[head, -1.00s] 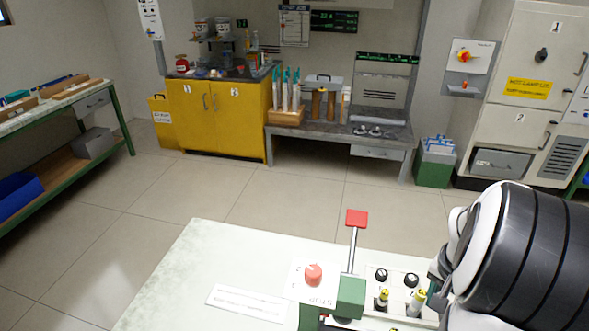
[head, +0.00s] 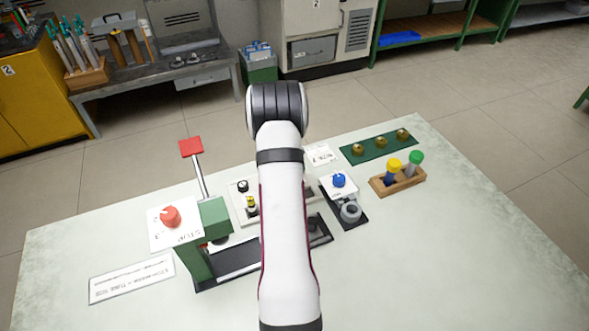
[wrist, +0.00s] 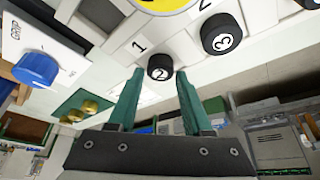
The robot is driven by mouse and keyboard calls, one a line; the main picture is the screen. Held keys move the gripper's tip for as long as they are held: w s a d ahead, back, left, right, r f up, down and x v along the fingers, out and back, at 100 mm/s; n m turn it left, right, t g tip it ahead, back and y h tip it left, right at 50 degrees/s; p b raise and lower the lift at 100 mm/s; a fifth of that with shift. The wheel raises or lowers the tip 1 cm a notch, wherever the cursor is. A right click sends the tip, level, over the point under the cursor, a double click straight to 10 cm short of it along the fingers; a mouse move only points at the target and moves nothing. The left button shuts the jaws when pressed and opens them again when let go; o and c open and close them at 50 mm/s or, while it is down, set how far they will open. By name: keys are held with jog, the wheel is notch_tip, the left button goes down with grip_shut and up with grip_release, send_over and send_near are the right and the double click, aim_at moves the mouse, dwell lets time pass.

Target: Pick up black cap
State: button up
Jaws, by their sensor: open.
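In the head view one black cap (head: 243,186) shows just left of my arm. The other cap and my gripper are hidden there behind the arm.
A red stop button (head: 171,217) and a red-topped lever (head: 191,147) stand left of the panel. A blue knob (head: 339,180), a wooden rack (head: 397,182) with coloured-top rods, and a green strip (head: 358,155) of brass pieces are to the right. The table's front right is clear.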

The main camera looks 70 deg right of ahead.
jog(key=shift+d+f, duration=0.3)
jog(key=shift+f, duration=0.3)
grip_shut()
jog(key=shift+r, duration=0.15)
